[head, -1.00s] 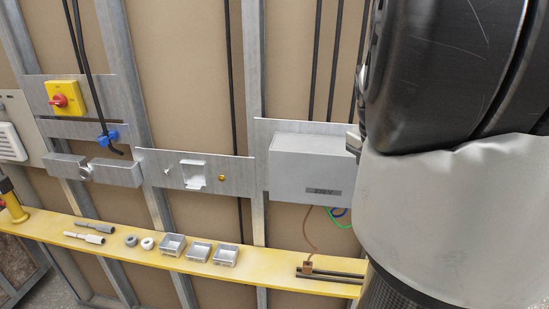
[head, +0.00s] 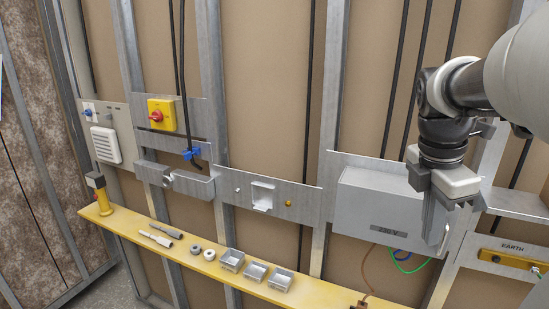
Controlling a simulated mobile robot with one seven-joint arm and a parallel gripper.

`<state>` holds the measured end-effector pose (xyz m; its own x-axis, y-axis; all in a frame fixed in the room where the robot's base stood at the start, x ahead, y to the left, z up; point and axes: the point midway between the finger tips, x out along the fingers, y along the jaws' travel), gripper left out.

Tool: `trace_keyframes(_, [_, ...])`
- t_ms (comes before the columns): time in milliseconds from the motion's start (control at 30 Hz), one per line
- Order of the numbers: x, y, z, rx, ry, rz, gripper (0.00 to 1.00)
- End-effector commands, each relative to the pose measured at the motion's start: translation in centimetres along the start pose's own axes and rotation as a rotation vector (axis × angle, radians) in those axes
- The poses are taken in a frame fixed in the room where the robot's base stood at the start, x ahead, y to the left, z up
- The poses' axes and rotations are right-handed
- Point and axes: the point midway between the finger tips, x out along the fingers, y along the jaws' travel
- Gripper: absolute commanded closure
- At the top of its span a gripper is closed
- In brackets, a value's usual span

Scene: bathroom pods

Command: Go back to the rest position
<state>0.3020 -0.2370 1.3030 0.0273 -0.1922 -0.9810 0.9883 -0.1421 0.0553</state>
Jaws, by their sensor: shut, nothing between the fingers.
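My gripper (head: 440,238) hangs at the right of the head view, fingers pointing down. It is shut and holds nothing. It is in front of the right end of the grey box marked 230 V (head: 376,212) and hides part of that end. I cannot tell whether it touches the box. My arm reaches in from the upper right edge.
A yellow shelf (head: 130,232) runs below the wall panels, carrying grey open boxes (head: 255,271), rings and rod-like tools. A yellow isolator with a red knob (head: 161,114) is on the left. Brown and green wires hang under the box. A yellow EARTH bar (head: 508,259) is at right.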

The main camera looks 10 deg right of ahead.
Motion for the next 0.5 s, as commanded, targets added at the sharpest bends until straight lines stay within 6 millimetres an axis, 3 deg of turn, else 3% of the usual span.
trace_keyframes(33, [-3.0, -0.3, -2.2, 0.095, 0.026, 0.124, 1.0])
trace_keyframes(300, [-3.2, -2.4, -14.3, 0.766, 0.263, 0.237, 1.0])
trace_keyframes(500, [-2.4, -5.2, -20.5, 1.193, 0.43, 0.216, 1.0])
